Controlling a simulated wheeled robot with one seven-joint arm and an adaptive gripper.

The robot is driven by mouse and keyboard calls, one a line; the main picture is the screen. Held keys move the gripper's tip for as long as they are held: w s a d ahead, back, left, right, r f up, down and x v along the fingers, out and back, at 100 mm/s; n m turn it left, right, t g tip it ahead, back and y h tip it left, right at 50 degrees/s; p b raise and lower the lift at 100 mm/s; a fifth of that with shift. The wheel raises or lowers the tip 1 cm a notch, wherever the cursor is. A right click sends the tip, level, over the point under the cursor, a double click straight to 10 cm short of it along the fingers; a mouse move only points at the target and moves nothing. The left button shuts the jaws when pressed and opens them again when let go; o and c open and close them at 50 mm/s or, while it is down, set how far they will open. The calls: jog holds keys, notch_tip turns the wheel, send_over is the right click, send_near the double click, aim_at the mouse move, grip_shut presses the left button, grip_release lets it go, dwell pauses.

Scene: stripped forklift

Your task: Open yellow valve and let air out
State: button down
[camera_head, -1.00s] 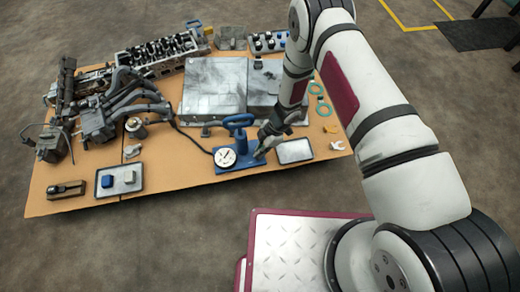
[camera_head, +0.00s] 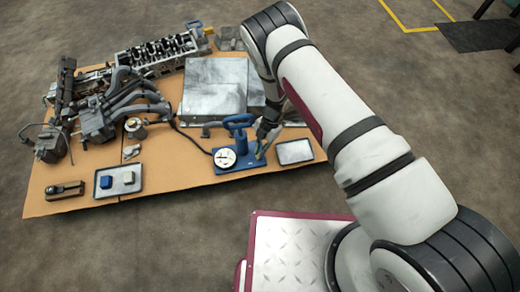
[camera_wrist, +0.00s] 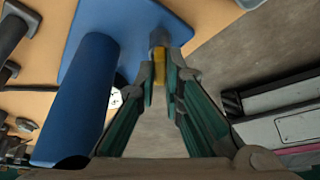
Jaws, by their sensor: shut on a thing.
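A blue hand pump (camera_head: 241,139) with a loop handle stands on its blue base near the front edge of the cardboard-covered table. A round white gauge (camera_head: 224,158) sits at its left. My gripper (camera_head: 262,150) is at the right part of the base, beside the pump body. In the wrist view the blue cylinder (camera_wrist: 82,95) fills the left side. A small yellow valve (camera_wrist: 160,66) sits on a grey fitting, between the tips of my gripper (camera_wrist: 165,76), which is shut on it. In the head view the valve is too small to make out.
A grey tray (camera_head: 312,152) lies right of the pump. A tray with two blocks (camera_head: 97,190) lies front left. Engine parts (camera_head: 130,95) and a large metal box (camera_head: 215,78) fill the back. A black hose runs to the pump.

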dwell(0.3)
jog(key=c, duration=1.7)
grip_release()
jog(key=v, duration=1.2)
jog(key=shift+w+a, duration=0.1)
